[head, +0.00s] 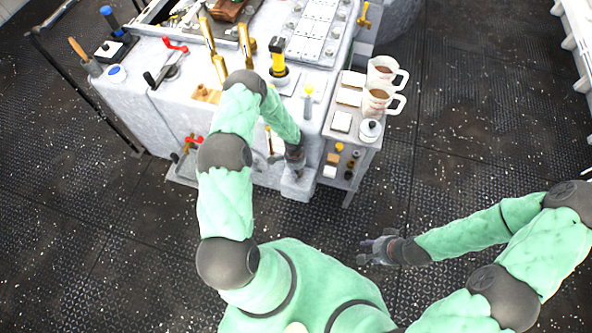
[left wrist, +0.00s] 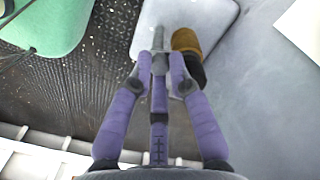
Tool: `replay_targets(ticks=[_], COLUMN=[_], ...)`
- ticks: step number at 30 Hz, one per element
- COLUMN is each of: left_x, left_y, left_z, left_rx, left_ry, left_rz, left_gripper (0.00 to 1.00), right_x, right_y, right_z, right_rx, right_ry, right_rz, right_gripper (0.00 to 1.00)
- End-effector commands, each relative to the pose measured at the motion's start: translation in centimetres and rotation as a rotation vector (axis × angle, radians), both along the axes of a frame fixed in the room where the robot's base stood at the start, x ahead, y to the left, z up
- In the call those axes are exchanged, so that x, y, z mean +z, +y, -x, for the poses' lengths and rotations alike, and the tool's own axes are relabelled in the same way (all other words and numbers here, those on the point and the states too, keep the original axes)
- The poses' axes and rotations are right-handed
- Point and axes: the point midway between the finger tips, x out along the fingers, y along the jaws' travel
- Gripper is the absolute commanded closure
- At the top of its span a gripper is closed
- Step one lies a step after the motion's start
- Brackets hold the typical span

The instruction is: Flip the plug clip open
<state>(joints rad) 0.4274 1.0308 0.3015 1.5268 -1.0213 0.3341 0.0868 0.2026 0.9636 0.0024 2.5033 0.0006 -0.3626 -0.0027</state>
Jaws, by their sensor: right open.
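My left gripper (head: 297,172) is low at the front right corner of the grey workbench, pointing down. In the left wrist view its purple fingers (left wrist: 160,68) converge just in front of a pale grey rounded block (left wrist: 215,14). A brown, dark-based plug-like piece (left wrist: 187,41) sits at the block's edge, just right of the fingertips. I cannot tell whether the fingers touch it or how far they are closed. No clip can be made out clearly. My right gripper (head: 375,249) is open and empty, over the floor away from the bench.
The grey workbench (head: 140,100) carries brass levers, a yellow-handled tool (head: 277,56) and a red-handled clamp (head: 172,46). A side shelf at its right holds two mugs (head: 380,98) and small parts. The dark deck in front and at right is clear.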

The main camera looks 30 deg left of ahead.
Motion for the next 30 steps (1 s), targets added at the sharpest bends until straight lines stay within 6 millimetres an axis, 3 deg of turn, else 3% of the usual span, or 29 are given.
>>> replay_targets(ticks=[5,18,30], left_x=[-0.1,-0.2,0.0], left_y=[0.0,0.1,0.1], left_z=[-0.1,0.0,0.1], left_rx=[0.03,0.354,0.4], left_ry=[-0.002,-0.003,-0.002], left_rz=[0.0,0.0,0.002], left_gripper=[1.0,1.0,1.0], right_x=[-0.5,-4.0,-4.2], right_y=[0.0,0.0,0.0], right_z=[0.0,0.0,0.0], right_rx=[0.0,0.0,0.0], right_ry=[0.0,0.0,0.0], right_rz=[0.0,0.0,0.0], right_gripper=[0.57,0.57,0.57])
